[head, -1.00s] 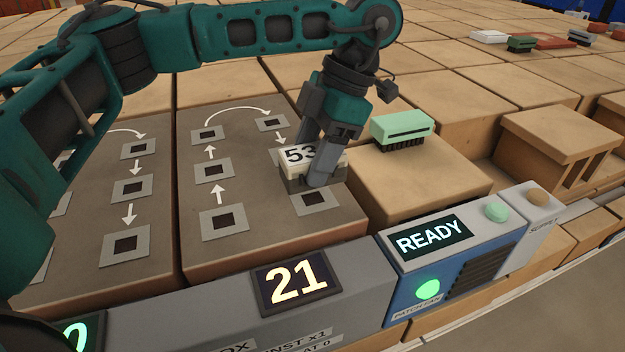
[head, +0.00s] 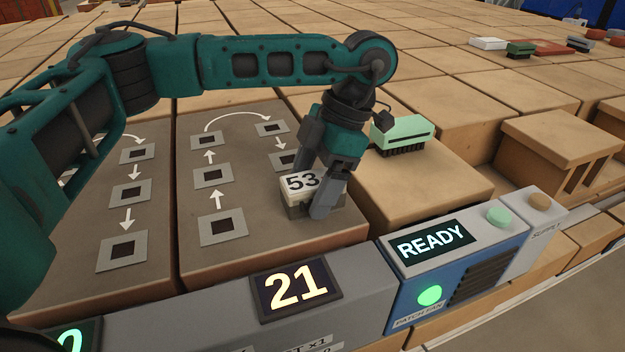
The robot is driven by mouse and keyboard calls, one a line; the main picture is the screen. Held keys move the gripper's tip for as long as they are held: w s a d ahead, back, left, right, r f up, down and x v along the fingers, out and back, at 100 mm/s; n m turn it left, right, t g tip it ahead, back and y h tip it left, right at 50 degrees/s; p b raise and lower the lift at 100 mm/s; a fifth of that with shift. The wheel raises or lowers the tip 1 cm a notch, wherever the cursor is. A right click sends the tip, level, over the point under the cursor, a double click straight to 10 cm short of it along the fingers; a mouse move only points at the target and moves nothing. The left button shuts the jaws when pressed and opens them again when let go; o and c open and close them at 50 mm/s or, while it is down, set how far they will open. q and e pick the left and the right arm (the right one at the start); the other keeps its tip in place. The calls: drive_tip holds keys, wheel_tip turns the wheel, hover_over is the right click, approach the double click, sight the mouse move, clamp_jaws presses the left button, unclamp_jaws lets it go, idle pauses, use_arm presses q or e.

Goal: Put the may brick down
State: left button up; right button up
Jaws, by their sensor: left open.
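A small brick marked 53 (head: 300,183), with a white upper part and a darker lower part, sits at the front right of the right-hand brown panel (head: 225,258). It covers the pad there and looks upright. Whether it is fully seated cannot be seen. No label reading "may" shows. My left gripper (head: 315,188) is around the brick, open. One finger shows in front of the brick's right side, and the other is mostly hidden behind it. My right gripper is not in view.
Grey pads (head: 221,227) with dark square holes and white arrows mark the panels. A mint-green piece with dark bristles (head: 403,132) lies on the block to the right. In front stand a "21" display (head: 296,288) and a blue box reading READY (head: 433,243).

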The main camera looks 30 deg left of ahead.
use_arm(q)
drive_tip(key=p+v, duration=0.3)
drive_tip(key=v, duration=0.8)
drive_tip(key=shift+s, duration=0.1)
drive_tip(key=shift+w+d+r, duration=0.15)
drive_tip(key=shift+w+r, duration=0.1)
drive_tip(key=shift+r, duration=0.3)
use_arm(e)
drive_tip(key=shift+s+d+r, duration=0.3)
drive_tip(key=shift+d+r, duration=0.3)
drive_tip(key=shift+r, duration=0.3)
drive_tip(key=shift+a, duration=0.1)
